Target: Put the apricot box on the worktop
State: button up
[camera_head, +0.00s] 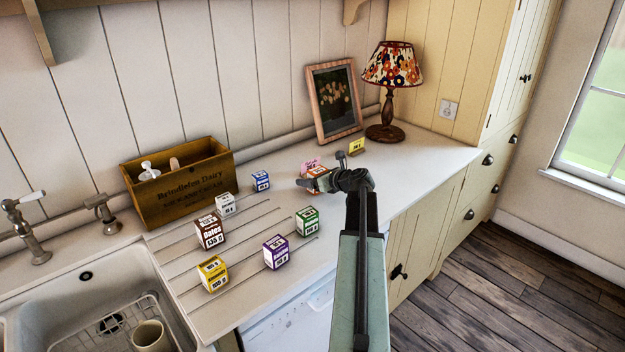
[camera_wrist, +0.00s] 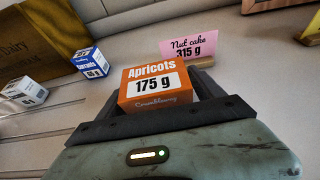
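The apricot box (camera_head: 317,172) is a small orange carton with a white label reading 175 g. In the wrist view the apricot box (camera_wrist: 155,84) stands close in front of my gripper (camera_wrist: 166,105). In the head view my gripper (camera_head: 325,172) has its dark fingers spread, one at the near left of the box and one at its far right. The fingers look open around the box; contact is not clear. The pale worktop (camera_head: 420,162) runs under and beyond it. The lower part of the box is hidden by my gripper.
A pink Nut cake card (camera_wrist: 190,47) stands just behind the box, and a yellow card (camera_head: 356,147) farther right. Several small cartons, such as the purple one (camera_head: 276,252), stand left. A wooden crate (camera_head: 185,187), sink (camera_head: 95,290), lamp (camera_head: 388,100) and picture frame (camera_head: 334,100) surround them.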

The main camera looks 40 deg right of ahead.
jog(key=shift+r, duration=0.2)
jog(key=p+v, duration=0.5)
jog(key=v, duration=0.6)
jog(key=shift+s+r, duration=0.1)
jog(key=shift+s, duration=0.4)
